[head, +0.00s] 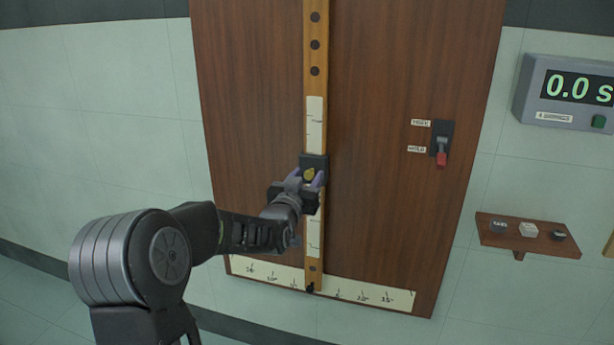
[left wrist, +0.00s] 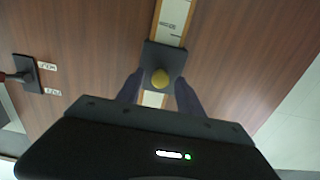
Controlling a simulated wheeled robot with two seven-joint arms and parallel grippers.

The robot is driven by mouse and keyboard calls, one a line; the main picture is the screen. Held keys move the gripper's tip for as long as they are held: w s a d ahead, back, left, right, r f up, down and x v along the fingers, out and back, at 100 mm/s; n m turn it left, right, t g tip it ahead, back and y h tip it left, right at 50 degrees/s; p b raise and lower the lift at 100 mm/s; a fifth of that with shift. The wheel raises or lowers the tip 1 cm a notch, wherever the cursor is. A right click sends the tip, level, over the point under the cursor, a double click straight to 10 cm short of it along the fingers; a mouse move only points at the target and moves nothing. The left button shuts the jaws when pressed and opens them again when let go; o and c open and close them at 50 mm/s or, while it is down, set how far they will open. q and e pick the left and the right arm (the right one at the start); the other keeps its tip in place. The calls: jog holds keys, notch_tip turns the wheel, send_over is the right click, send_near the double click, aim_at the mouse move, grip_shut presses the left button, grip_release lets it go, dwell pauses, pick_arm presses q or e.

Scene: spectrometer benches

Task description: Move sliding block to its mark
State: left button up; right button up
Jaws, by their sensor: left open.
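The sliding block (head: 316,160) is a dark square piece on the upright wooden bar (head: 315,84), with a round yellow knob (head: 308,174) on its front. The block also shows in the left wrist view (left wrist: 164,54), with its knob (left wrist: 160,78) near the middle. My left gripper (head: 308,179) is open in front of the block, with one finger on each side of the knob. In the left wrist view gaps show between the fingers and the knob. Pale scale strips (head: 315,117) run on the bar above and below the block. I cannot make out the mark.
A wooden board (head: 250,90) backs the bar, with a numbered angle scale (head: 350,294) along its bottom. A red-handled switch (head: 441,153) is at right. A timer (head: 566,92) reads 0.0 s. A small shelf (head: 498,240) holds a few small pieces.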

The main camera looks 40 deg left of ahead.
pick_arm(q)
jog(key=shift+w, duration=0.1)
jog(key=shift+c, duration=0.5)
grip_shut()
dwell(0.9)
